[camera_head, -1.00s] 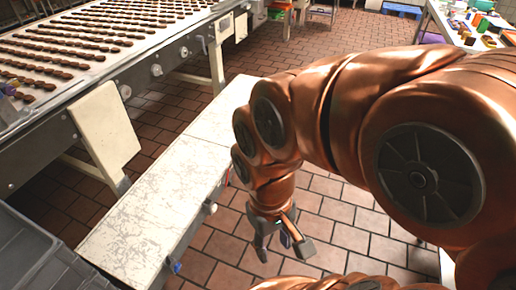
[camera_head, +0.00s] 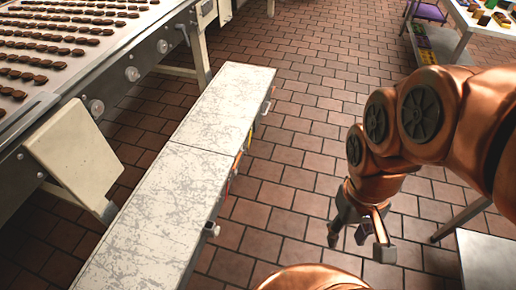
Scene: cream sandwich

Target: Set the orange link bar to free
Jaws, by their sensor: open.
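A long bench with a scuffed white top (camera_head: 160,210) runs up the left-middle of the picture. On its right side face are small coloured parts: a thin orange piece (camera_head: 237,161), a yellow-green piece above it and a red one below. They are seen edge-on, and I cannot tell for sure which is the orange link bar or how it is set. My gripper (camera_head: 358,243) is open and empty, pointing down over the tiled floor, to the right of the bench and apart from it. My arm reaches in from the right.
A conveyor (camera_head: 75,60) with rows of brown biscuits stands at left, with a cream panel (camera_head: 75,155) on its side. A grey-white table (camera_head: 487,262) is at lower right. A table with colourful items (camera_head: 480,15) is at top right. Tiled floor lies clear between.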

